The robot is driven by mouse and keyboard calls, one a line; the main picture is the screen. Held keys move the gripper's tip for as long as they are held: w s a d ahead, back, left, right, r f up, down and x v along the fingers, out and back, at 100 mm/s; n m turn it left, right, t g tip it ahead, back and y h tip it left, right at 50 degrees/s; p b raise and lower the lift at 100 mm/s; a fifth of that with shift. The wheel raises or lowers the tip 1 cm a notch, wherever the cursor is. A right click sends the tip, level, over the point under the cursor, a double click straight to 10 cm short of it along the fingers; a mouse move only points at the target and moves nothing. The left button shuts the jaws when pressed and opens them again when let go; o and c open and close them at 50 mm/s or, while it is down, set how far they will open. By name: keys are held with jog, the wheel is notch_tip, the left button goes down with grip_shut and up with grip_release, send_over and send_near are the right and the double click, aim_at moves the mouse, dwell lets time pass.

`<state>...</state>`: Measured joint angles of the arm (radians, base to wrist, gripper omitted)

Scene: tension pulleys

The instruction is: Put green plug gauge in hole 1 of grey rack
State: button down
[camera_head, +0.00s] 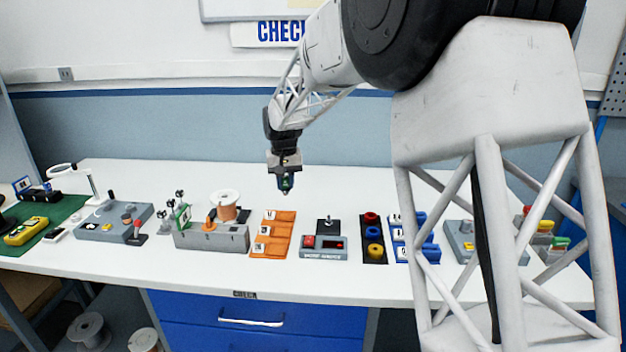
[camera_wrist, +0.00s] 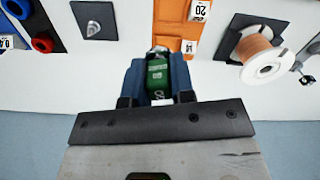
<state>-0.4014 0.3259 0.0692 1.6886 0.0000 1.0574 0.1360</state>
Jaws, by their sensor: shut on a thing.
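My gripper (camera_head: 286,184) is shut on the green plug gauge, above the white table behind the orange tray and the grey tester. The green plug gauge (camera_wrist: 157,78) shows between the dark blue fingers in the wrist view, with pale markings on its side. In the head view the gauge is only a small green patch, mostly hidden by the fingers. A long grey block (camera_head: 212,238) with an orange piece in its top stands front left of the gripper. Other grey units stand at the far left and right; I cannot tell which is the rack, and no hole numbers are readable.
An orange tray (camera_head: 273,234) with number labels and a grey tester (camera_head: 324,246) stand in front of the gripper. A wire spool (camera_head: 225,204) stands left. A black strip with coloured rings (camera_head: 373,238) and blue bins stand right. The table's back strip is clear.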

jog(key=s+a, duration=0.4)
jog(key=a, duration=0.3)
jog(key=s+a+n, duration=0.1)
jog(key=s+a, duration=0.3)
jog(key=a, duration=0.3)
jog(key=shift+a+r+n, duration=0.15)
jog(key=shift+r+n, duration=0.1)
jog(key=shift+n, duration=0.05)
jog(key=shift+f, duration=0.2)
jog(key=shift+f, duration=3.3)
jog(key=shift+f, duration=1.5)
jog(key=c, duration=0.9)
grip_release()
jog(key=shift+r, duration=0.15)
jog(key=shift+r, duration=3.8)
